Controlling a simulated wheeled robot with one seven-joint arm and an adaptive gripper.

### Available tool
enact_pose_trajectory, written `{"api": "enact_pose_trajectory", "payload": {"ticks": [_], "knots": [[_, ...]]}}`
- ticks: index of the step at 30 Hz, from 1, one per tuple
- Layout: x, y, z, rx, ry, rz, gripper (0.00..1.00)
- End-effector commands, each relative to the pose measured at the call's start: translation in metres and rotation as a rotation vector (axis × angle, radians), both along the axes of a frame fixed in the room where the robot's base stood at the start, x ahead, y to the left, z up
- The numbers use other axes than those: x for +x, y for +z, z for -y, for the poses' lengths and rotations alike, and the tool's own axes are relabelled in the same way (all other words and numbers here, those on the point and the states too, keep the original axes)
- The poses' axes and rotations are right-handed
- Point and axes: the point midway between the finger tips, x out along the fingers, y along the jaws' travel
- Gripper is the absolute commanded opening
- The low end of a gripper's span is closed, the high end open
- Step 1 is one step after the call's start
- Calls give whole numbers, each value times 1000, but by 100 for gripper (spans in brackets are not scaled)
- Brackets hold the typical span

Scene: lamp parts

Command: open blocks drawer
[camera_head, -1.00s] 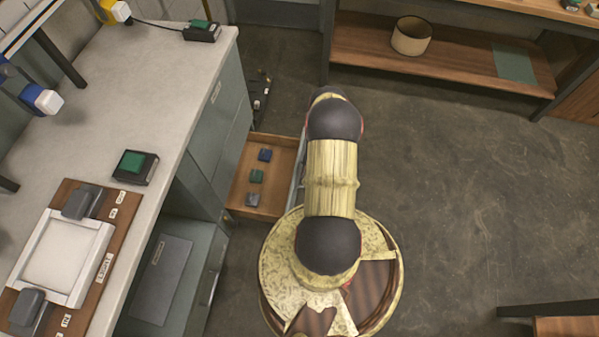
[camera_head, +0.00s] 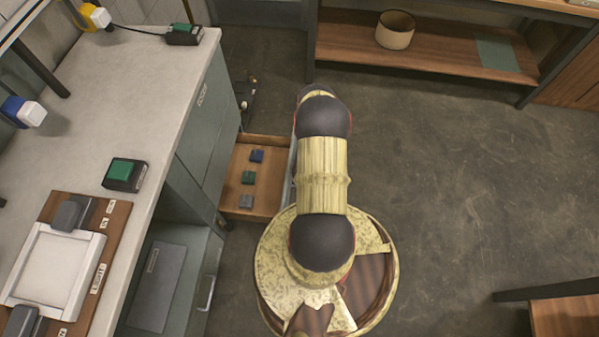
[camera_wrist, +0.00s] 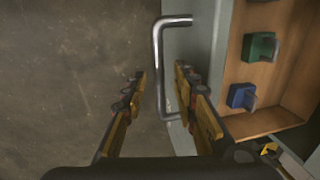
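The blocks drawer (camera_head: 270,188) stands pulled out from the grey cabinet under the counter. Inside it lie a blue block (camera_head: 257,155), a green block (camera_head: 248,177) and a grey block (camera_head: 246,201). In the wrist view, the drawer's metal bar handle (camera_wrist: 157,62) stands off its grey front panel (camera_wrist: 205,45). My gripper (camera_wrist: 160,74) is open, with one finger on each side of the handle bar; I cannot tell whether either finger touches it. The blue block (camera_wrist: 238,95) and green block (camera_wrist: 260,46) show there too. My arm hides the gripper and handle in the head view.
The counter (camera_head: 150,100) at left carries a green-button box (camera_head: 124,174) and a white-framed fixture (camera_head: 55,268). A lower grey compartment (camera_head: 165,285) is below it. A wooden shelf (camera_head: 440,55) stands at the back.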

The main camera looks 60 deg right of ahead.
Motion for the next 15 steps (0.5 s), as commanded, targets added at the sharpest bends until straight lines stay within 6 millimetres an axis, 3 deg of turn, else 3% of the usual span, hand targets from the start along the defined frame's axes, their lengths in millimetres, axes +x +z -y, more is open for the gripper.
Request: {"api": "enact_pose_trajectory", "payload": {"ticks": [8, 15], "knots": [[-1, 7, 1, -1, 0, 0, 29], [-5, 38, 4, -3, -1, 1, 29]]}}
